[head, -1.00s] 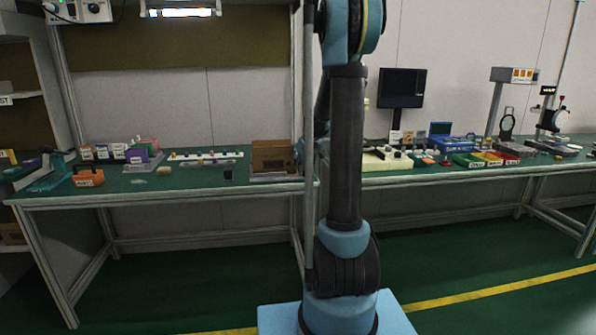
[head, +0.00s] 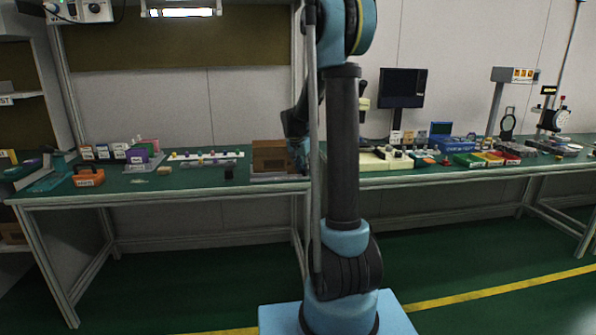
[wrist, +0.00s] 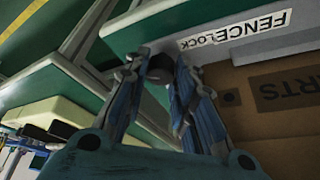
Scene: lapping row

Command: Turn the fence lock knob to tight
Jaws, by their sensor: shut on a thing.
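The fence lock knob (wrist: 159,71) is a dark round knob in the wrist view, between my fingertips and just below a white label (wrist: 235,29) that reads FENCE LOCK. My gripper (wrist: 162,64) is shut on the knob, one blue finger on each side of it. The fingers partly cover the knob, and I cannot make out a pointer or its turn angle. In the head view my gripper (head: 301,152) is at the bench beside the brown box, partly hidden by my arm; the knob cannot be made out there.
A cream-coloured block (head: 385,163) with small items stands to the right. An orange box (head: 89,179) sits at the bench's left. The floor before the bench is clear.

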